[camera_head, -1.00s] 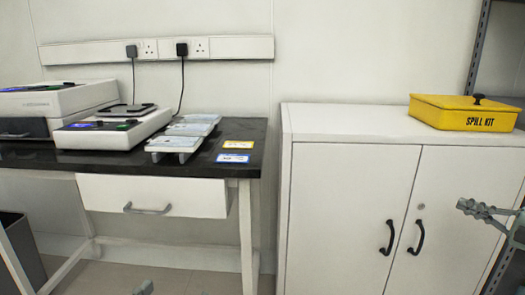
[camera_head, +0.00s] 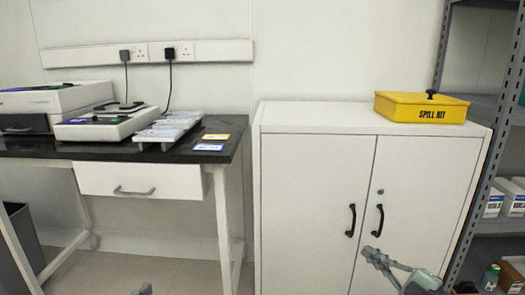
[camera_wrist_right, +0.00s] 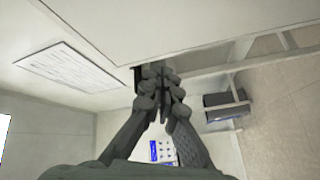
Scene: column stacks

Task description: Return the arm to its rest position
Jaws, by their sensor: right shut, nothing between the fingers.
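My right gripper (camera_head: 372,254) shows in the head view at the lower right, in front of the white cabinet doors. Its fingers are shut with nothing between them. In the right wrist view the fingertips of the right gripper (camera_wrist_right: 161,88) meet in the middle of the picture. Only a small grey tip of my left gripper (camera_head: 144,289) shows at the bottom edge of the head view, and its jaws are cut off.
The white cabinet (camera_head: 310,190) bears a yellow spill kit box (camera_head: 420,107). A grey metal shelf rack (camera_head: 487,150) stands at the right. A black-topped bench (camera_head: 100,155) with instruments stands at the left. A grey bin (camera_head: 25,240) is at far left.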

